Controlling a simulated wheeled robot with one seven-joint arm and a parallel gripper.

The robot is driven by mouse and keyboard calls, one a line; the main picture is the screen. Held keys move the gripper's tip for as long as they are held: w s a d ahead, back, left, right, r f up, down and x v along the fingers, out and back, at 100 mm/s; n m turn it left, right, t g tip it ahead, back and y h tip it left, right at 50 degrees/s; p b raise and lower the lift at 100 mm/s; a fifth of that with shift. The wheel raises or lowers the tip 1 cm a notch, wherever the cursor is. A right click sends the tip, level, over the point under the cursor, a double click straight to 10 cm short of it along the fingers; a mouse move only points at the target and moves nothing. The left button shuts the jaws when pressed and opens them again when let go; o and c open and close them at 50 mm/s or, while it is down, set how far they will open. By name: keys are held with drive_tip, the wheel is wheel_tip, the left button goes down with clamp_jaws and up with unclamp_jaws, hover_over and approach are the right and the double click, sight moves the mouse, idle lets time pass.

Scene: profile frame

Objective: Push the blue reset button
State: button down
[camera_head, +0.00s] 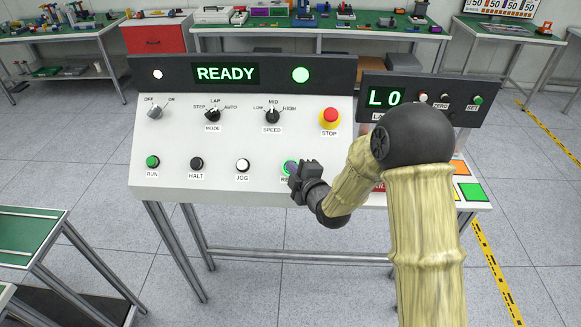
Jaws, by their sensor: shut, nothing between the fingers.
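The control panel (215,140) stands in front of me, with a lower row of buttons. At the right end of that row is a button (287,165) whose visible edge glows green; its label starts with "RE" and the rest is covered. My gripper (293,171) is shut and empty, right at this button and hiding most of it. A small purple-blue patch shows at the fingertips; I cannot tell whether it is the button's cap. Whether the fingertips touch the button cannot be told.
The green RUN (152,161), black HALT (196,163) and white JOG (242,165) buttons lie left of my gripper. The red STOP button (330,117) is above right. The display (225,74) reads READY, with a lit green lamp (300,75). My arm partly covers the right-hand unit (465,108).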

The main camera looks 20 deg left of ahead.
drive_tip(key=shift+w+f, duration=0.1)
drive_tip(key=shift+f, duration=0.15)
drive_tip(key=shift+r, duration=0.15)
idle(0.5)
drive_tip(key=shift+s+d+r, duration=0.1)
drive_tip(key=shift+s+r, duration=0.5)
drive_tip(key=shift+r, duration=0.05)
drive_tip(key=shift+r, duration=0.1)
drive_tip(key=s+r, duration=0.1)
drive_tip(key=r, duration=0.1)
drive_tip(key=s+r, duration=0.1)
drive_tip(key=s, duration=0.1)
drive_tip(key=shift+d+r, duration=0.35)
drive_tip(key=shift+d, duration=0.05)
idle(0.6)
